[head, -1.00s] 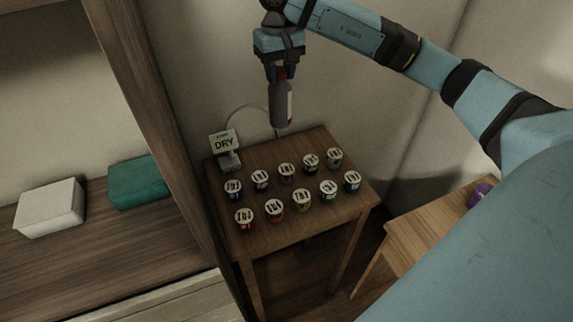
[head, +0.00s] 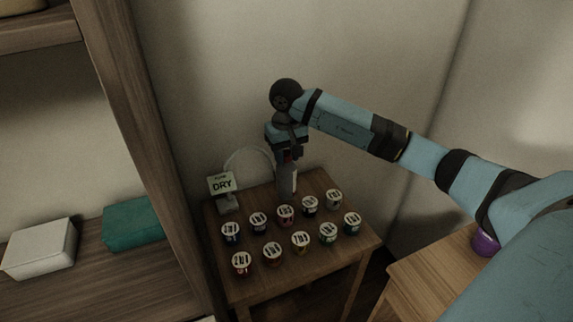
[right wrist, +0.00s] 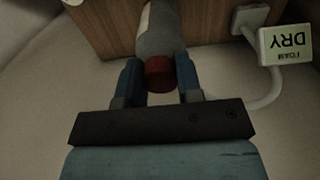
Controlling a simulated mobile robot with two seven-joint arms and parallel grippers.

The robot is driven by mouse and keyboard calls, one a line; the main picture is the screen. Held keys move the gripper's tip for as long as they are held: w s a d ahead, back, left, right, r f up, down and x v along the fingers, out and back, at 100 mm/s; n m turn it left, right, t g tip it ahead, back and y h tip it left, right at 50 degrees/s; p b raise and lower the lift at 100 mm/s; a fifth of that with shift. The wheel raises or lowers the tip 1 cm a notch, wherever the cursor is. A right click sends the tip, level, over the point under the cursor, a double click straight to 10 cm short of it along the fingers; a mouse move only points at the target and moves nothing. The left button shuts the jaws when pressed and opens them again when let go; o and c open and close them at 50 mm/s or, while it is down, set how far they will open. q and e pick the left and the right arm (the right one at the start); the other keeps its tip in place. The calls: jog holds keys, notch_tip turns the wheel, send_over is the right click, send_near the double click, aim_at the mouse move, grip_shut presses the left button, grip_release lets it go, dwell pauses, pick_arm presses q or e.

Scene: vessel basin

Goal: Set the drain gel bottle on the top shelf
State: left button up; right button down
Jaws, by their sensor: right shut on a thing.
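The drain gel bottle (head: 288,180) is grey with a pale label and a red cap. It is upright at the back of the small wooden table, and I cannot tell whether its base touches the tabletop. My right gripper (head: 288,156) is shut on it near the cap from above. In the right wrist view the bottle (right wrist: 158,38) lies between the two blue fingers (right wrist: 158,82), with the red cap toward the palm. The shelf unit (head: 130,100) stands at the left; part of an upper shelf (head: 40,38) shows at the top left corner. My left gripper is not in view.
Several small lidded cups (head: 301,240) stand in rows on the table (head: 345,262) in front of the bottle. A "DRY" sign (head: 221,184) on a corded base stands at its back left. A white box (head: 40,248) and a green box (head: 134,224) lie on a lower shelf.

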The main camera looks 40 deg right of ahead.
aim_at(286, 166)
jog(key=shift+f, duration=1.9)
jog(key=shift+f, duration=0.2)
jog(key=c, duration=0.8)
grip_release()
jog(key=shift+r, duration=0.15)
